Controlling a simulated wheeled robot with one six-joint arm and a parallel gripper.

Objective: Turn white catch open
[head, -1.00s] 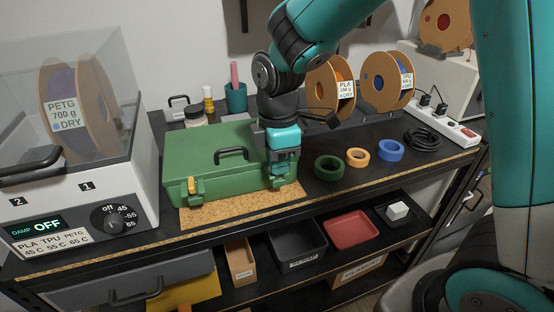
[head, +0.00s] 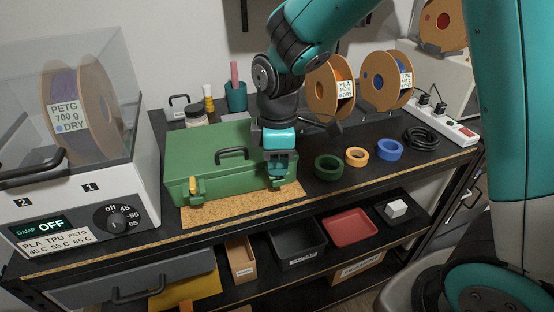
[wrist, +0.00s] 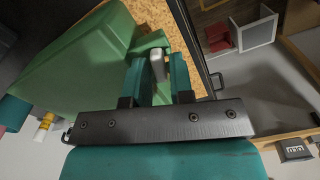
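The green case (head: 215,155) stands shut on a cork mat (head: 235,211) on the bench, with a dark handle (head: 231,154) on its lid. A yellow catch (head: 195,186) is at the left of its front. The white catch (wrist: 157,67) shows in the wrist view at the other front end; in the head view my gripper mostly hides it. My gripper (head: 279,172) points down at the case's right front corner. In the wrist view my gripper (wrist: 158,74) has its teal fingers apart, one on each side of the white catch. Narrow gaps seem to show; contact is unclear.
A filament dryer (head: 78,150) stands left of the case. Green (head: 328,167), orange (head: 357,156) and blue (head: 390,150) rings lie to the right. Jars and a cup (head: 236,96) stand behind. A lower shelf holds bins and a red tray (head: 350,229).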

